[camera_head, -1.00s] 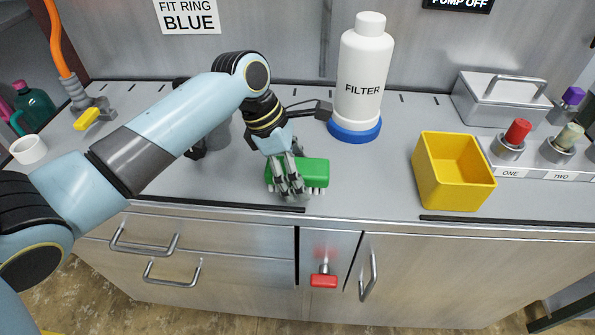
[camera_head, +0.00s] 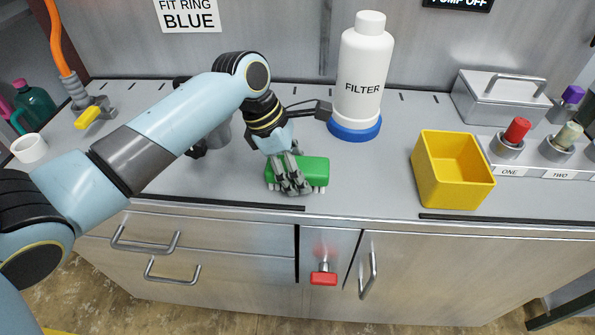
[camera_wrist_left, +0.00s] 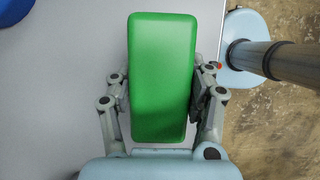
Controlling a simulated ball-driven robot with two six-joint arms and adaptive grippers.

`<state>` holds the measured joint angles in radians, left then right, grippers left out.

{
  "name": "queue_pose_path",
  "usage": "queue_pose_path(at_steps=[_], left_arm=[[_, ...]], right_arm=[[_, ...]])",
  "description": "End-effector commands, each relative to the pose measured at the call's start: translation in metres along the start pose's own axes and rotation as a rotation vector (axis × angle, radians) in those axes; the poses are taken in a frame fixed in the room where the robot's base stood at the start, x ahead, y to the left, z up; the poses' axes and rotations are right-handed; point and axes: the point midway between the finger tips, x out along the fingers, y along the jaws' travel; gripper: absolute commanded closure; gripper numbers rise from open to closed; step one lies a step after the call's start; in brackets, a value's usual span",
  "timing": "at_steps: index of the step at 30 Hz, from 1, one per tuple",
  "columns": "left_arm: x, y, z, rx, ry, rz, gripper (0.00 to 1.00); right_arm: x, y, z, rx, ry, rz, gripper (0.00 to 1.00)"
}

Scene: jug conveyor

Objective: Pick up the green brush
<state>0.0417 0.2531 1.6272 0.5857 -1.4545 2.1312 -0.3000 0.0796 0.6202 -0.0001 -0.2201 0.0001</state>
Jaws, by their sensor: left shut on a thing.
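The green brush (camera_head: 314,171) has a green block body with pale bristles below. It is at the front middle of the grey counter, just behind its front edge. My left gripper (camera_head: 291,180) is shut on the brush, with its fingers over the block's left part. In the left wrist view the green brush (camera_wrist_left: 162,78) lies lengthwise between the two fingers of the left gripper (camera_wrist_left: 165,95), one on each long side. I cannot tell whether the bristles touch the counter. My right gripper is not in view.
A white filter bottle (camera_head: 363,75) stands in a blue ring (camera_head: 354,129) behind the brush. An open yellow bin (camera_head: 455,190) is to the right. A metal box (camera_head: 500,100) and knobs stand farther right. A white cup (camera_head: 29,149) is at far left. Counter between brush and bin is clear.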

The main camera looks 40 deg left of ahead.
Motion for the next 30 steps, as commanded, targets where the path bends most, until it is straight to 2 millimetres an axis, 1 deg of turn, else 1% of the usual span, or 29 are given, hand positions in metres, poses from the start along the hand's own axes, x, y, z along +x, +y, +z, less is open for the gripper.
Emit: queue_pose_path(at_steps=[8, 14, 20, 21, 23, 30], left_arm=[[0.0, 0.0, 0.0, 0.0, -0.001, 0.001, 0.84], [-0.002, 0.001, 0.001, 0.002, -0.001, 0.003, 0.84], [-0.039, 0.001, 0.016, 0.003, -0.001, 0.004, 0.84], [-0.046, 0.0, 0.021, 0.004, -0.003, 0.004, 0.84], [-0.045, -0.009, 0.038, 0.002, -0.009, 0.0, 0.84], [-0.058, -0.036, 0.093, 0.001, -0.011, 0.0, 0.84]], right_arm=[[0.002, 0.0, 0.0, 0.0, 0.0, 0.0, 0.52], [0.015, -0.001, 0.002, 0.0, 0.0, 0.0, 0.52], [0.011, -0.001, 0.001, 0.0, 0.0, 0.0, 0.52], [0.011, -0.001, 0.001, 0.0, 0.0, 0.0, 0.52], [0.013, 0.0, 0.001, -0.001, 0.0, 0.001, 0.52], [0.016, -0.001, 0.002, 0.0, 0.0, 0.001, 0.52]])
